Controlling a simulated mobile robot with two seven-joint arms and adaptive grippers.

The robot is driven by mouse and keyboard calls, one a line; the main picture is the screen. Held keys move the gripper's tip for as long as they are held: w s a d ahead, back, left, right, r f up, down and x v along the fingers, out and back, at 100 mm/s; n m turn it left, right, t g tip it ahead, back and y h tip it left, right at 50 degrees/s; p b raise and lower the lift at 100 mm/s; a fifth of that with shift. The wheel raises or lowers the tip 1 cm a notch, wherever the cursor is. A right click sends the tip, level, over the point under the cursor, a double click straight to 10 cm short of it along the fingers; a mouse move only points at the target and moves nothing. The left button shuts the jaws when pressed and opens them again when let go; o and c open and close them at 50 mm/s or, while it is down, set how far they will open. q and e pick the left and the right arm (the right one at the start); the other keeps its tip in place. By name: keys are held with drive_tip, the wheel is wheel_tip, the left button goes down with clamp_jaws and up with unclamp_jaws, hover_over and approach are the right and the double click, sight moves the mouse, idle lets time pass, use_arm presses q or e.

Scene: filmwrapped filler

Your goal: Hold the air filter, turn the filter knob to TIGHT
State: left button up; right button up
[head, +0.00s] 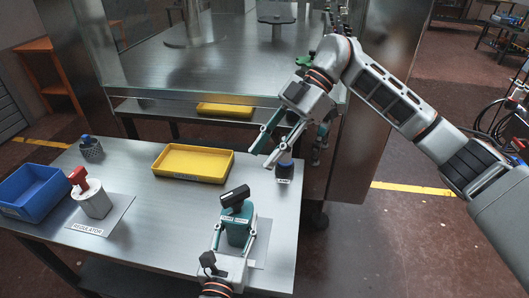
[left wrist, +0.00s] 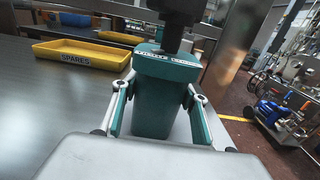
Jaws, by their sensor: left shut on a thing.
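The air filter (head: 238,234) is a teal body standing upright on a pale plate at the table's front. It fills the middle of the left wrist view (left wrist: 155,105). Its black knob (head: 235,196) sits on top like a crossbar, slanting up to the right; only the knob's dark lower part (left wrist: 176,14) shows in the left wrist view. The white label on the rim is too small to read surely. My left gripper (head: 234,240) is shut on the filter body, one finger on each side. My right gripper (head: 260,160) is open and empty, beyond the knob and to its right.
A dark labelled jar (head: 284,172) stands close to my right gripper. A yellow tray (head: 193,178) is behind the filter. At left are a red-handled regulator (head: 92,200), a blue bin (head: 30,206) and a dark mesh cup (head: 91,152). The table between regulator and filter is clear.

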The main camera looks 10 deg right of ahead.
use_arm(q)
drive_tip(key=o, duration=1.4)
drive_tip(key=shift+s, duration=0.1)
